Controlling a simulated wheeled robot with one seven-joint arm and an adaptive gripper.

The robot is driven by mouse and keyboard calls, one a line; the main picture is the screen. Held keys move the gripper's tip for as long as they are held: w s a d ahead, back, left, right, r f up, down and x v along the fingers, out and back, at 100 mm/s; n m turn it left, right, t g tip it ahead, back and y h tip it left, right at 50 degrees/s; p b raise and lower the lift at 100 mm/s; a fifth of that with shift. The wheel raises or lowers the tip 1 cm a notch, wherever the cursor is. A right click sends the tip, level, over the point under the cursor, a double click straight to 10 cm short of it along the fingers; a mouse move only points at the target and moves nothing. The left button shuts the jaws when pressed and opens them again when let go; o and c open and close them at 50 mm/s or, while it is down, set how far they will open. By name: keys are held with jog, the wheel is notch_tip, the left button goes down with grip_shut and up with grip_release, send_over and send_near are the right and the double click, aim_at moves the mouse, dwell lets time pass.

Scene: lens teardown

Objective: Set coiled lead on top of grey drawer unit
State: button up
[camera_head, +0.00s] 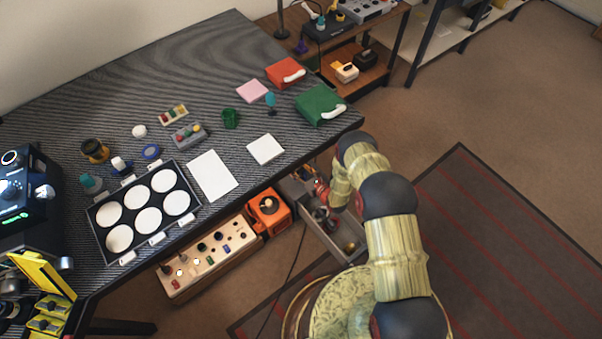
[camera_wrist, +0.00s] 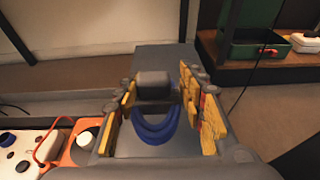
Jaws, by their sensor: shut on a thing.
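The coiled lead (camera_wrist: 155,133) shows in the wrist view as blue loops between the yellow-padded fingers of my gripper (camera_wrist: 165,110). My gripper is shut on it. A dark grey block (camera_wrist: 152,85) shows just beyond the loops; I cannot tell whether it belongs to the lead. The grey drawer unit (camera_head: 297,182) stands beside the table's front edge in the head view, with an open drawer (camera_head: 345,252) pulled out towards me. Its grey surface (camera_wrist: 165,58) lies beyond my fingers in the wrist view. In the head view my gripper (camera_head: 322,212) is low over the drawer, partly hidden by my arm.
An orange box (camera_head: 268,212) and a long panel with knobs (camera_head: 212,258) stand left of the drawer unit. The striped table (camera_head: 235,60) overhangs behind. A dark cable (camera_head: 290,265) runs along the floor. Rug is clear at right.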

aim_at(302, 170)
jog(key=w+f, duration=0.1)
jog(key=d+f+b, duration=0.1)
jog(key=w+f, duration=0.1)
jog(key=f, duration=0.1)
jog(key=shift+w+d+b, duration=0.2)
jog(key=shift+w+b, duration=0.15)
jog(key=f+b, duration=0.1)
jog(key=f, duration=0.2)
jog(key=shift+w+d+f, duration=0.1)
jog(key=shift+w+f, duration=0.1)
jog(key=shift+r, duration=0.1)
jog(key=o, duration=1.4)
